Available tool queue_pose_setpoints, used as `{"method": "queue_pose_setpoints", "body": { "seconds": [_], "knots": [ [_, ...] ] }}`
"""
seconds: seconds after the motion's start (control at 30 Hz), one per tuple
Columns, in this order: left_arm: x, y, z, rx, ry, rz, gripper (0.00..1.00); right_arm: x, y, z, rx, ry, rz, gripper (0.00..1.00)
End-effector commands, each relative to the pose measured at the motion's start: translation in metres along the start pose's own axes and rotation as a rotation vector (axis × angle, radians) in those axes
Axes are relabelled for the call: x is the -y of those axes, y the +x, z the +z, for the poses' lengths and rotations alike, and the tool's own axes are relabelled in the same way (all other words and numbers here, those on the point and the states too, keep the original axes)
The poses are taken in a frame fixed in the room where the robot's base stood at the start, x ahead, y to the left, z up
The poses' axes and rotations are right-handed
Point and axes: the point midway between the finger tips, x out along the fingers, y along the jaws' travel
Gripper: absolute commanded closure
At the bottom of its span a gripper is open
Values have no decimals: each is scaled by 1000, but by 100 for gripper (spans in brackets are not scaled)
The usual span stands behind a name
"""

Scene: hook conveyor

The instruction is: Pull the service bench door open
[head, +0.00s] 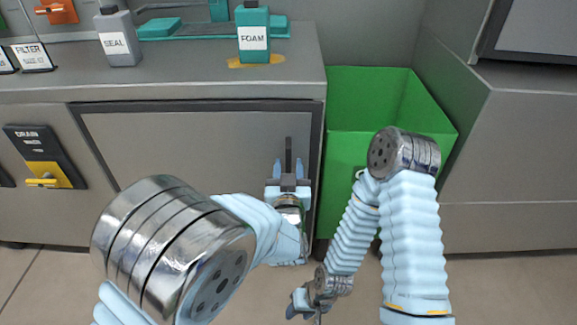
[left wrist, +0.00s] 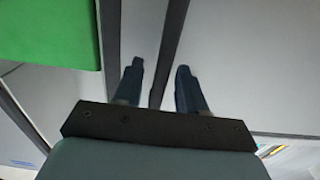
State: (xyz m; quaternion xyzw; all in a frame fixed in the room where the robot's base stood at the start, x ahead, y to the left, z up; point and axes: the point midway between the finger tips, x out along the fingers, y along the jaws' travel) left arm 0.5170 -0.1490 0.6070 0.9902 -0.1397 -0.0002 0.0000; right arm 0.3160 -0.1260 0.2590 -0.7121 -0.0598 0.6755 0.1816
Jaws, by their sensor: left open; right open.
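The service bench door (head: 190,140) is a grey panel in a dark frame, and it looks shut. Its dark upright handle (head: 288,150) is near the door's right edge. My left gripper (head: 288,180) is open at the handle. In the left wrist view a dark bar (left wrist: 172,40), apparently the handle, runs between the two fingers of my left gripper (left wrist: 160,68), with a gap on each side. Contact cannot be told. My right gripper (head: 304,303) is open, low in front of the bench, and holds nothing visible.
A green open bin (head: 345,170) stands right of the door; it also shows in the left wrist view (left wrist: 50,35). The bench top (head: 185,80) carries a grey SEAL bottle (head: 117,40) and a teal FOAM bottle (head: 253,35). A yellow DRAIN lever (head: 45,178) is left of the door.

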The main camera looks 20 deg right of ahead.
Motion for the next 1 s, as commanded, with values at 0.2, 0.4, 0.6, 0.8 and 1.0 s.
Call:
{"method": "queue_pose_setpoints", "body": {
  "seconds": [0.2,0.4,0.6,0.8,1.0],
  "knots": [
    [0,5,0,0,0,0,60,0,0,0,0,0,0,57],
    [0,5,0,0,0,0,70,0,0,0,0,0,0,57],
    [0,5,0,0,0,0,100,0,0,0,0,0,0,57],
    [0,5,0,0,0,0,100,0,0,0,0,0,0,57],
    [2,4,1,0,-1,1,100,-1,1,0,0,0,0,57]
  ]
}}
